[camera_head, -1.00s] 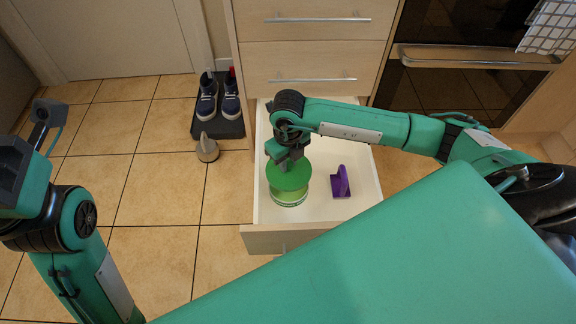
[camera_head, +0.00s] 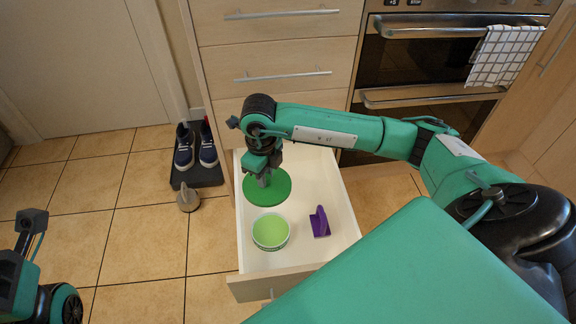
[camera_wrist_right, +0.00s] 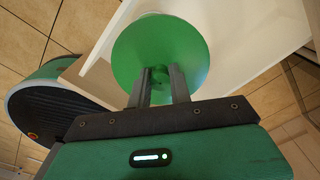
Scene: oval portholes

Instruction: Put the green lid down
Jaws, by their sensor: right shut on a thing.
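The green lid (camera_head: 278,190) is a round flat disc, over the back part of the open drawer. My right gripper (camera_head: 264,178) is shut on it from above. In the right wrist view the lid (camera_wrist_right: 165,42) lies at the tips of my right gripper (camera_wrist_right: 158,78). I cannot tell whether the lid touches the drawer floor. A round tub (camera_head: 271,232), light green inside with a pale rim, stands open in the drawer, in front of the lid. My left gripper (camera_head: 30,232) is at the left edge, far from the drawer, its jaws unclear.
The open drawer (camera_head: 333,180) also holds a purple object (camera_head: 320,222) right of the tub. Its floor is clear to the right of the lid. Dark shoes (camera_head: 196,148) on a mat and a grey cone-like object (camera_head: 188,198) stand left of the drawer. An oven (camera_head: 430,60) is behind right.

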